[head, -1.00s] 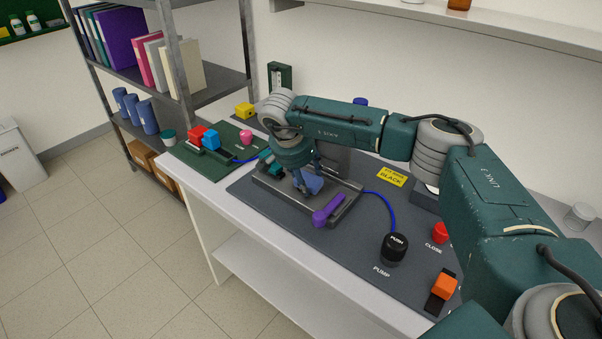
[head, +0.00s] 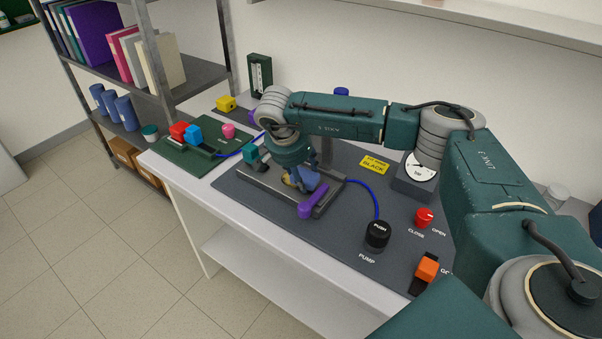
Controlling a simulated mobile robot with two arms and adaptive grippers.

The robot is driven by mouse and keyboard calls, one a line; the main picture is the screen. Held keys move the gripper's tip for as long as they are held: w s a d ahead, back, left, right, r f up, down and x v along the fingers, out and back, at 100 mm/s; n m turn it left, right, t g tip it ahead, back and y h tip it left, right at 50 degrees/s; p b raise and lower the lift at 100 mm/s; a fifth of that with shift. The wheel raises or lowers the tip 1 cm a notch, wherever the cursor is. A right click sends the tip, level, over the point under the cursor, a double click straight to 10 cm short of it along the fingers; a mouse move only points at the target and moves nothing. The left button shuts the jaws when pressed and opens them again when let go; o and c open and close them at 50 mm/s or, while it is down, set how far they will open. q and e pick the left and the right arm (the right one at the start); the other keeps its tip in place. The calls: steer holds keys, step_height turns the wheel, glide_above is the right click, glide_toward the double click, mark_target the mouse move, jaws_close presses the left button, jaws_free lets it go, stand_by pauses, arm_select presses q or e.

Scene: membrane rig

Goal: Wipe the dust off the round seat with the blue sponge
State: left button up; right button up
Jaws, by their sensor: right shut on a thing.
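My right gripper (head: 298,178) reaches down over the grey metal rig (head: 262,188) on the bench's dark mat. It is shut on the blue sponge (head: 310,180), held low over the middle of the rig. The round seat is mostly or wholly hidden by the gripper and sponge. A small tan patch shows just left of the sponge, but I cannot tell whether it is the seat. Sponge contact and dust cannot be made out. A purple lever (head: 312,200) lies at the rig's near side. My left gripper is not in view.
A black pump button (head: 377,235), red knob (head: 424,217), orange switch (head: 427,268) and dial gauge (head: 418,172) stand to the right. A blue tube (head: 372,192) runs from rig to pump. A green board (head: 180,157) with coloured blocks lies left.

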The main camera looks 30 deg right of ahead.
steer(key=shift+r+p, duration=1.5)
steer(key=shift+r, duration=1.3)
steer(key=shift+w, duration=0.1)
steer(key=shift+r+p, duration=0.9)
steer(key=shift+r, duration=0.65)
steer(key=shift+f, duration=0.2)
steer(key=shift+w+d+f+g+y+b, duration=0.1)
steer(key=shift+f+g+y+b, duration=0.2)
steer(key=shift+f+y, duration=0.25)
steer(key=shift+w+d+f, duration=0.15)
steer(key=shift+w+f, duration=0.05)
steer(key=shift+f, duration=0.35)
steer(key=shift+s+r+y, duration=0.1)
steer(key=shift+s+y, duration=0.05)
steer(key=shift+y, duration=0.1)
